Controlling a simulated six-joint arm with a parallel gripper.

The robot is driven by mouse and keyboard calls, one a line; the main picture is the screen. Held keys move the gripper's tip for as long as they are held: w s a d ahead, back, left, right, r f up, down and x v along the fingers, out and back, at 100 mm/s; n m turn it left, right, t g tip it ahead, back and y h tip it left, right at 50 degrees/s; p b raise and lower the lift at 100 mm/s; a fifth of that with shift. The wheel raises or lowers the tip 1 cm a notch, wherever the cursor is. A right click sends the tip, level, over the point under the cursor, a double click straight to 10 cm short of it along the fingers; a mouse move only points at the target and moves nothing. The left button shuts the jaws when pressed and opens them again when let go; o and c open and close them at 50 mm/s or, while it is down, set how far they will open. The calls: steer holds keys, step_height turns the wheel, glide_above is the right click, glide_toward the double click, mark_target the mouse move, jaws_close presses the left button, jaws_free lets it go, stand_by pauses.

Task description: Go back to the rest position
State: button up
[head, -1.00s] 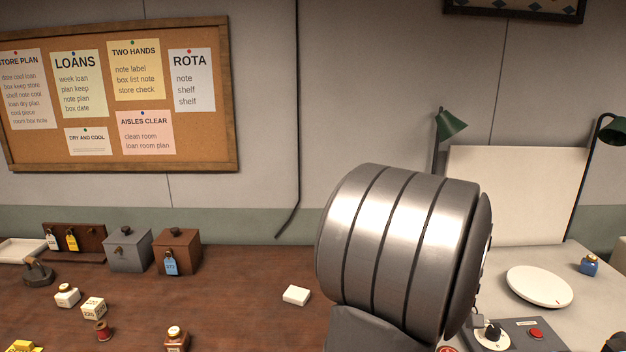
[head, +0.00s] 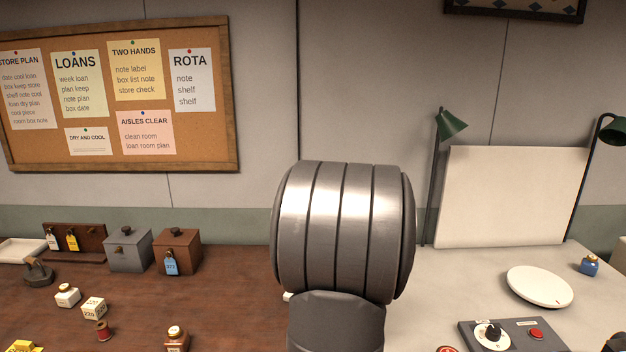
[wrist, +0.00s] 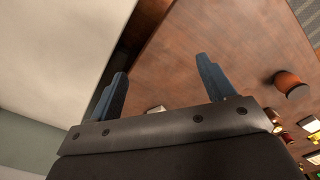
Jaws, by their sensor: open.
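My gripper (wrist: 160,88) shows in the wrist view with its two blue-grey fingers spread apart and nothing between them. It is above the brown wooden table (wrist: 180,45). In the head view a large ribbed grey joint of my arm fills the middle, and the gripper itself is not visible there. A small white block (head: 288,296) is mostly hidden behind my arm.
A grey box (head: 128,251) and a brown box (head: 177,252) with a blue tag stand at the back left. Small jars, a cube and a red spool (head: 103,331) lie in front. At right are a white disc (head: 539,286), a control box (head: 512,336) and green lamps (head: 450,124).

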steer(key=w+a+n, duration=0.1)
steer(key=a+n, duration=0.2)
steer(key=a, duration=1)
steer(key=shift+w+a+f, duration=0.25)
steer(key=shift+a, duration=0.05)
